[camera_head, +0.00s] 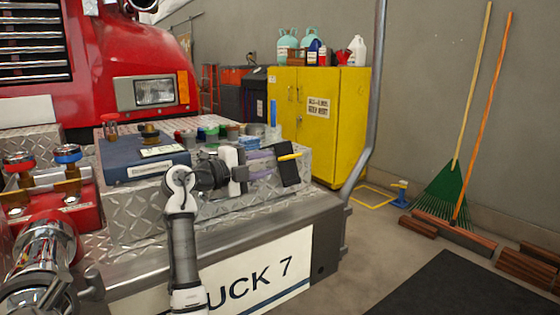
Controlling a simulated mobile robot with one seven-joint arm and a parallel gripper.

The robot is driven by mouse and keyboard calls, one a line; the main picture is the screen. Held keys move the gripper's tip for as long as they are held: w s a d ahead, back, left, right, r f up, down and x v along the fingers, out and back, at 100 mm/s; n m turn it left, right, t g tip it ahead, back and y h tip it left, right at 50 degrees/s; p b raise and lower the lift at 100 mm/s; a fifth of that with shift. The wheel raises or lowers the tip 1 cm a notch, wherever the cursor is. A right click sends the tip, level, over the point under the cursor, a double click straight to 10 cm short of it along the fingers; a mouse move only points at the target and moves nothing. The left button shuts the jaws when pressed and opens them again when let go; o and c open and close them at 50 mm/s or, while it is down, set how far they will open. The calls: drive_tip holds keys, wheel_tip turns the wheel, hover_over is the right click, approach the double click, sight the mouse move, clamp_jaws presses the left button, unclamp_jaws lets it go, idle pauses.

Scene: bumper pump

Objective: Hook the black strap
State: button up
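My gripper (266,165) is above the right part of the diamond-plate bumper deck, pointing right. Its two greyish-purple fingers are seen from the side with a small gap between them. A dark flat piece (288,172) shows at the fingertips, with a short yellow bar (290,156) across its upper part. The dark piece may be the black strap, but I cannot tell for sure. I cannot tell whether the fingers touch it or are in front of it. No hook can be made out. My arm hides part of the deck and bumper.
A blue box (145,166) sits on the deck, with several coloured caps (208,133) behind it. Red valves and a chrome fitting (38,262) crowd the left. A grey pole (375,100) rises at right. A yellow cabinet (345,125) stands behind. Floor at right is partly clear.

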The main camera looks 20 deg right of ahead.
drive_tip(key=shift+v, duration=1.15)
drive_tip(key=shift+r+p, duration=0.25)
drive_tip(key=shift+p, duration=0.1)
drive_tip(key=c, duration=0.5)
drive_tip(key=shift+r+n+p, duration=0.35)
drive_tip(key=shift+n+p, duration=0.15)
drive_tip(key=shift+p, duration=0.2)
clamp_jaws()
wheel_tip(320, 180, up, 6)
drive_tip(key=s+n+y+p, duration=0.2)
drive_tip(key=n+p, duration=0.8)
drive_tip(key=p, duration=0.4)
drive_tip(key=n+p, duration=0.3)
drive_tip(key=p, duration=0.4)
hover_over(284, 164)
drive_tip(key=s, duration=0.5)
drive_tip(key=shift+w+f, duration=0.15)
drive_tip(key=shift+f, duration=1)
drive_tip(key=shift+w+f, duration=0.1)
drive_tip(key=shift+f, duration=1.05)
